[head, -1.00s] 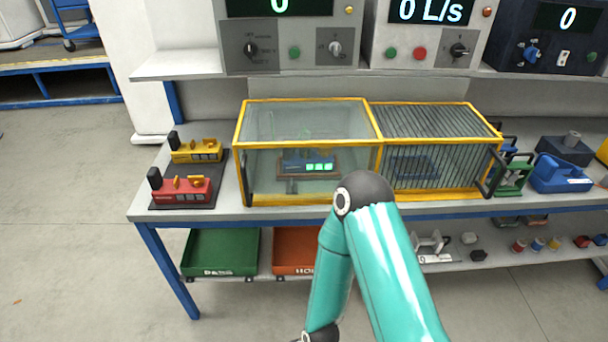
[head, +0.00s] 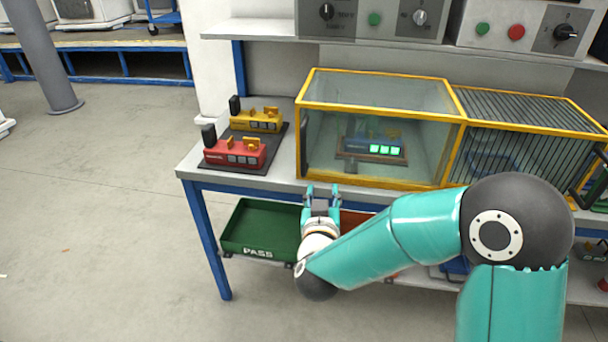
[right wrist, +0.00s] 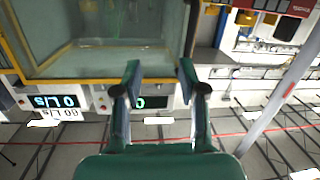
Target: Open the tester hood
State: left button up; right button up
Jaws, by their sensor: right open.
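The tester hood is a clear glass box with a yellow frame (head: 385,111), shut on the bench. A dark upright handle (head: 303,147) is at its front left edge. Inside sits a blue device (head: 372,145) with lit green displays. My right gripper (head: 321,190) is open and empty, in front of and below the hood's lower left front, apart from it. In the right wrist view its two fingers (right wrist: 160,78) are spread, with the yellow frame (right wrist: 14,62) and glass beyond them. My left gripper is not in view.
A barred yellow cage (head: 535,107) adjoins the hood on the right. Red (head: 234,151) and yellow (head: 256,120) devices stand on a dark mat at the left. A green PASS tray (head: 262,228) is on the lower shelf. Instruments (head: 372,17) line the shelf above.

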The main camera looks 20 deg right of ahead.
aim_at(303, 150)
jog(key=a+r+t+y+b, duration=0.1)
jog(key=a+r+t+b, duration=0.1)
jog(key=a+b, duration=0.15)
pick_arm(q)
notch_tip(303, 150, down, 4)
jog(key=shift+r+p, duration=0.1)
jog(key=shift+p, duration=0.9)
pick_arm(e)
jog(key=x, duration=1.6)
jog(key=shift+w+a+r, duration=0.1)
jog(key=shift+a+r, duration=0.05)
jog(key=shift+a, duration=0.2)
grip_shut()
